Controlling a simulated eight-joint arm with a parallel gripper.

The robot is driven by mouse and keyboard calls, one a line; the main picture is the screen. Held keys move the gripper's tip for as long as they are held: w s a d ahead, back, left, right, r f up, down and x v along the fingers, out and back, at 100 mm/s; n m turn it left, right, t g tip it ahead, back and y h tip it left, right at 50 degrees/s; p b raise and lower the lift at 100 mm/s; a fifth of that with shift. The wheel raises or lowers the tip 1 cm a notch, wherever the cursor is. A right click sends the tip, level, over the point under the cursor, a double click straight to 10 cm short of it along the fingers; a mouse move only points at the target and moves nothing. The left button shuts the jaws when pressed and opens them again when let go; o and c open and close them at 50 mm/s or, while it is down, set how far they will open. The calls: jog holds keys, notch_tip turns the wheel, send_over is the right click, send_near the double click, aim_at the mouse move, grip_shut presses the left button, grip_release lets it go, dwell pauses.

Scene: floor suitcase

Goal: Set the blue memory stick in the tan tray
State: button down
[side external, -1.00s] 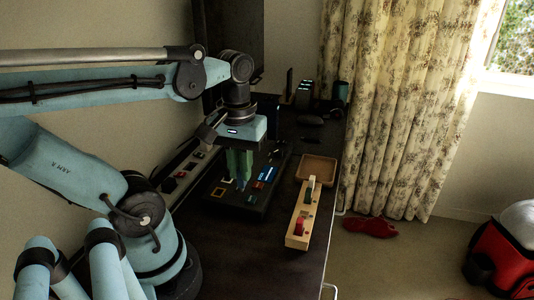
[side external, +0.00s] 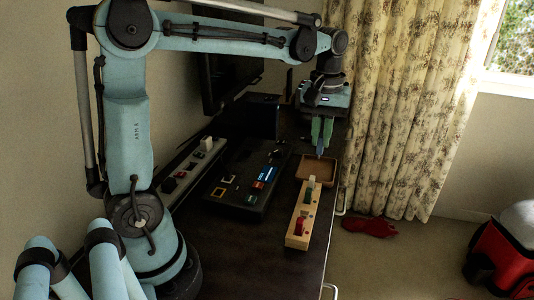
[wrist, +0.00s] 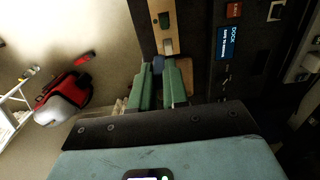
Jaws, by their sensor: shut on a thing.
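My gripper (side external: 321,140) points down over the tan tray (side external: 315,173), its green fingers shut on the blue memory stick (side external: 320,153). The stick hangs below the fingertips, above the far part of the tray; I cannot tell the exact gap to the tray floor. In the wrist view, the blue stick (wrist: 158,64) sits between the fingertips of my gripper (wrist: 160,70). The fingers hide much of the tray in that view. The tray looks empty in the side view.
A black dock panel (side external: 235,196) with a blue screen lies to the left. A grey strip (side external: 187,168) runs along the wall. The desk's right edge is close to the tray.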

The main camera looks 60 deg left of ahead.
jog(key=w+f, duration=0.2)
jog(key=w, duration=0.4)
send_over(316, 173)
notch_tip(316, 173, down, 7)
jog(key=shift+w+f, duration=0.1)
jog(key=shift+f, duration=2.15)
jog(key=shift+f, duration=0.1)
jog(key=c, duration=1.1)
grip_release()
